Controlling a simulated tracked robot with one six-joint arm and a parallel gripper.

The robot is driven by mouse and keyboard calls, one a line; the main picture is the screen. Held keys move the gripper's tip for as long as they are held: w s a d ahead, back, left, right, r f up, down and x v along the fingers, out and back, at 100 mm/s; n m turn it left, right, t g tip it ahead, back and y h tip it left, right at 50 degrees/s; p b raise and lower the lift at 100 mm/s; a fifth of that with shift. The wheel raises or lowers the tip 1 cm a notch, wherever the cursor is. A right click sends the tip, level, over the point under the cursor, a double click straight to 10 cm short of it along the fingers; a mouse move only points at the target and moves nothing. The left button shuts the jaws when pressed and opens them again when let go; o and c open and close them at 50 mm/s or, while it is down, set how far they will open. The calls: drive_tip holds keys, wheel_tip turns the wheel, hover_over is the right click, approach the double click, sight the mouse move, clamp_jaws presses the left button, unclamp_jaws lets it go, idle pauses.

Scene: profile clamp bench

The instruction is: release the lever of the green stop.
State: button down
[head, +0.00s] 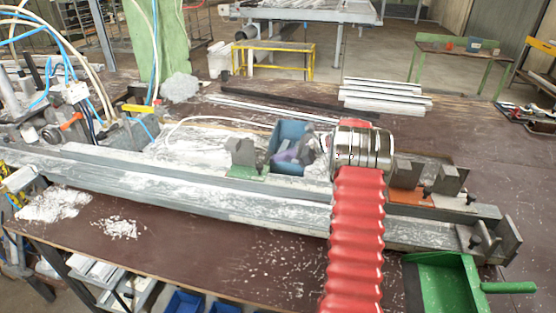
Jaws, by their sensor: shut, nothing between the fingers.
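The green stop (240,154) is a grey upright block on a green base plate (248,175). It stands on the long grey profile rail of the bench, left of my arm. Its lever is too small to make out clearly. My gripper (308,148) is at the end of my red arm, to the right of the green stop and apart from it in the picture.
A blue bin (286,132) stands behind the rail. An orange stop (408,196) with grey blocks sits on the rail right of my arm. White profiles (388,97) lie at the back. A green tray (432,262) is at front right. White shavings litter the bench.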

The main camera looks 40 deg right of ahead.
drive_tip(key=shift+w+r, duration=0.1)
drive_tip(key=shift+d+r+n, duration=0.1)
drive_tip(key=shift+r+n, duration=0.05)
drive_tip(key=shift+n, duration=0.15)
